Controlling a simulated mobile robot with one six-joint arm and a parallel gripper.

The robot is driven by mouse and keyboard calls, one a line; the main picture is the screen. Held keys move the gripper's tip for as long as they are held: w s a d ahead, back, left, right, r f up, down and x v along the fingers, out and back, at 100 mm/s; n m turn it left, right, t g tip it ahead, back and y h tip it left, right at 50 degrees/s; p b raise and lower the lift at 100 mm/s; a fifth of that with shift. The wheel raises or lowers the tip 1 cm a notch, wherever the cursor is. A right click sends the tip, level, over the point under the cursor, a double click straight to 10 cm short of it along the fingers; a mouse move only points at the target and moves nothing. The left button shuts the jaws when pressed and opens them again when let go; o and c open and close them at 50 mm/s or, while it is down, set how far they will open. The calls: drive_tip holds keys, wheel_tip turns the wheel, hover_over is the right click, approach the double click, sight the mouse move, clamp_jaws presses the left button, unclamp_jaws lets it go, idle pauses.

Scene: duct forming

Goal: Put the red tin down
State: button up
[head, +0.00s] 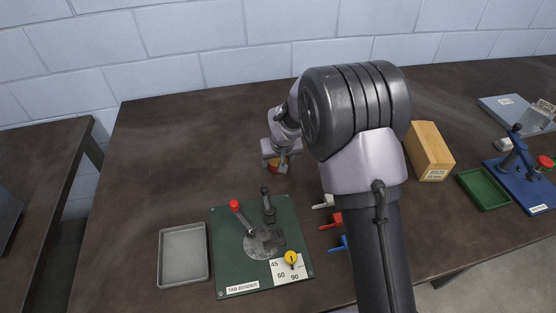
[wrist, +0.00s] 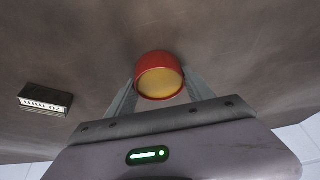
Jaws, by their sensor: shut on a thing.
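The red tin (wrist: 158,76) is in my gripper (wrist: 158,92). In the wrist view it is a short round tin with a red side and a yellowish face turned to the camera, held between the two grey fingers. My arm hides some of the table. I cannot tell whether the tin touches the table.
The green tab bender (head: 225,260) stands in front, with a grey tray (head: 162,265) to its left. Coloured clamps, one of them red (head: 331,221), lie right of it. A cardboard box (head: 426,150) and green tray (head: 484,190) are farther right. The table's left back is bare.

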drive_tip(key=o, duration=1.6)
drive_tip(key=shift+f, duration=0.15)
drive_tip(key=shift+o, duration=0.2)
drive_tip(key=shift+r+p, duration=0.3)
drive_tip(key=s+d+r+m+p, duration=0.1)
drive_tip(key=s+d+r, duration=0.1)
drive_tip(key=s+r, duration=0.45)
drive_tip(key=s+d+r+m+p, duration=0.1)
drive_tip(key=s+d+r, duration=0.15)
drive_tip(key=r, duration=0.65)
drive_tip(key=s+d+r+m+p, duration=0.1)
drive_tip(key=s+d+r+p, duration=0.1)
drive_tip(key=s+r, duration=0.5)
drive_tip(key=s+d+r+m, duration=0.1)
drive_tip(key=s+r, duration=0.1)
drive_tip(key=s, duration=0.7)
drive_tip(key=s+d+r+m+t+y, duration=0.1)
drive_tip(key=s+r+m, duration=0.1)
drive_tip(key=s, duration=0.8)
drive_tip(key=shift+r+m+b, duration=0.3)
drive_tip(key=shift+b, duration=0.05)
